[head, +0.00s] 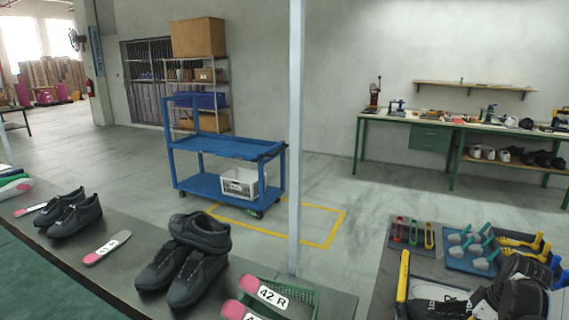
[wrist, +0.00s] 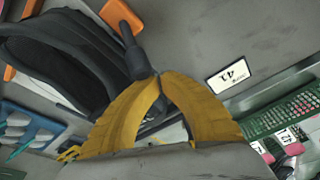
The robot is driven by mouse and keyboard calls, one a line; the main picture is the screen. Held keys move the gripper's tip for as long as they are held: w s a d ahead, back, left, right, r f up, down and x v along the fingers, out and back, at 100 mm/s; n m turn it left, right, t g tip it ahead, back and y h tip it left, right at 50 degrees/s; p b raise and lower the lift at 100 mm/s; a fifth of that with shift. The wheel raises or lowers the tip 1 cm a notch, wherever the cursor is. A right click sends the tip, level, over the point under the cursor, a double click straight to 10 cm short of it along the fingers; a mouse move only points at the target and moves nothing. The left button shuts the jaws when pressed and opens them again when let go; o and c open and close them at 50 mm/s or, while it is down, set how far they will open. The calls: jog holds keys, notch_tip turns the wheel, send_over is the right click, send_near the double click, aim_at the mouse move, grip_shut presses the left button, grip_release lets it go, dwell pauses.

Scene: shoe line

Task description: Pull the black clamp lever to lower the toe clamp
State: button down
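My gripper (wrist: 160,78) shows in the wrist view as two yellow fingers that arch inward, with their tips almost meeting. The black clamp lever (wrist: 139,62) stands right at the fingertips, and its end appears caught between them; the contact itself is partly hidden. An orange part (wrist: 121,18) is at the lever's far end. A large black ribbed shape (wrist: 62,55), likely a shoe or part of the clamp, fills the left of the wrist view. In the head view, black shapes (head: 515,285) crowd the lower right corner; I cannot make out the lever or toe clamp there.
A green basket (wrist: 283,112) and a white label marked 41 (wrist: 231,76) lie to the right in the wrist view. A blue tray (head: 470,252) with teal-handled items is on the right bench. Black shoes (head: 190,258) stand on the left bench. A pale post (head: 296,140) rises between the benches.

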notch_tip(320, 180, up, 9)
jog(key=a+p, duration=0.1)
jog(key=p, duration=0.5)
jog(key=shift+w, duration=0.25)
dwell(0.4)
jog(key=s+a+r+m+t+h, duration=0.1)
jog(key=s+a+r+m, duration=0.1)
jog(key=a+r, duration=0.5)
jog(key=s+a+r+m+t+h, duration=0.1)
jog(key=s+a+r, duration=0.2)
jog(key=a+r, duration=0.35)
jog(key=s+a+m+t, duration=0.2)
jog(key=s+a+m, duration=0.1)
jog(key=s+a, duration=0.6)
jog(key=a+r, duration=0.1)
jog(key=a, duration=0.2)
jog(key=shift+s+m+t, duration=0.3)
jog(key=shift+m+t, duration=0.1)
jog(key=shift+a, duration=0.1)
